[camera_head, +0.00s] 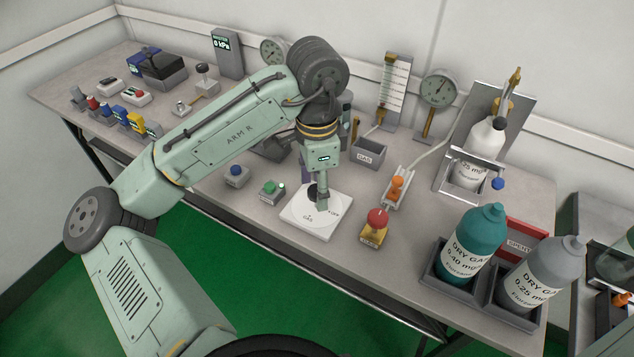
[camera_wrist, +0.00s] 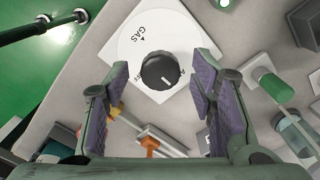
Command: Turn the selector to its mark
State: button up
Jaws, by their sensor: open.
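The selector is a black round knob (camera_wrist: 160,71) on a white plate (camera_head: 317,228). In the wrist view a small triangle and the word GAS are printed beyond the knob, to its upper left. A short pale line on the knob lies toward its lower right side, away from the GAS triangle. My gripper (camera_wrist: 161,88) is open, with one purple-padded finger on each side of the knob and gaps showing. In the head view my gripper (camera_head: 318,196) points down over the plate and partly hides the knob.
A green button (camera_head: 269,187) and a blue button (camera_head: 237,172) stand left of the plate. A red mushroom button (camera_head: 376,219) and an orange-handled valve (camera_head: 397,186) stand right. Bottles (camera_head: 473,247) fill the right end. The GAS bin (camera_head: 369,153) is behind.

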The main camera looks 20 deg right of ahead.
jog(key=c, duration=1.1)
jog(key=shift+c, duration=0.4)
jog(key=m+p, duration=0.2)
jog(key=m, duration=0.2)
jog(key=shift+r+m, duration=0.15)
jog(key=shift+m, duration=0.15)
jog(key=m+p, duration=0.1)
jog(key=m, duration=0.8)
jog(key=shift+p, duration=0.4)
jog(key=shift+m, duration=2.1)
